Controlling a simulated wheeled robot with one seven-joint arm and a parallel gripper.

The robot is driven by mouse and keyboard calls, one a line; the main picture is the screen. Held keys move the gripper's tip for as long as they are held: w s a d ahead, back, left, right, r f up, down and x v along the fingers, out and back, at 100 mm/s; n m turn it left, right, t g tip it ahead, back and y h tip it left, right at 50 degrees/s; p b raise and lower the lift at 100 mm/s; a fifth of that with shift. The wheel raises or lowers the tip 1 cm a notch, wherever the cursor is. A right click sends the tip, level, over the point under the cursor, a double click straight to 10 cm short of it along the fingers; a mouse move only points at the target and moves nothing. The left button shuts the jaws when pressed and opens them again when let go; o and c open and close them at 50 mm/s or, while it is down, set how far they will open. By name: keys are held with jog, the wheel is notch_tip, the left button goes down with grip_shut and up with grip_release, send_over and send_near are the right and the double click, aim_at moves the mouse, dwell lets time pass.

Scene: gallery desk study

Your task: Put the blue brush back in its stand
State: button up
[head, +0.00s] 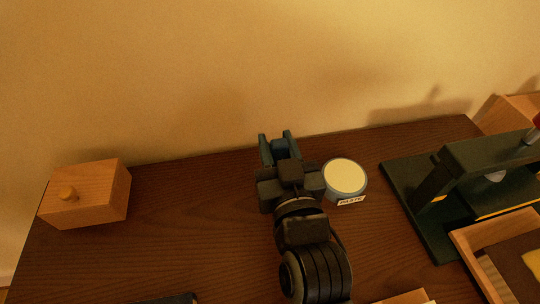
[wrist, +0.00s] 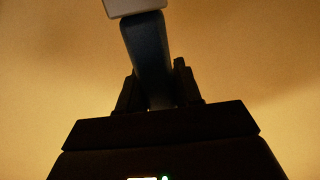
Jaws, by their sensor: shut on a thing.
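My gripper (head: 278,143) is over the back of the dark desk, pointing toward the wall. In the wrist view its fingers (wrist: 152,88) are shut on the blue brush (wrist: 150,55). The brush's blue shaft rises from between the fingers, and a pale grey block-like end shows at the top edge, partly cut off. In the head view the brush is mostly hidden by the gripper.
A round pot with a cream top (head: 345,175) and a label stands close to the right of my gripper. A wooden box with a knob (head: 90,193) is at the left. A wooden tray (head: 468,243) lies at the lower right.

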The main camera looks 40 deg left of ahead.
jog(key=shift+a+f, duration=0.25)
jog(key=shift+f, duration=0.55)
jog(key=shift+a+f, duration=0.25)
jog(key=shift+f, duration=0.6)
jog(key=shift+a+f, duration=0.25)
jog(key=shift+f, duration=0.55)
jog(key=shift+b, duration=0.3)
jog(key=shift+f, duration=0.2)
jog(key=o, duration=1)
jog(key=shift+o, duration=0.2)
jog(key=shift+r, duration=0.2)
jog(key=b+v, duration=0.1)
jog(key=v, duration=1.1)
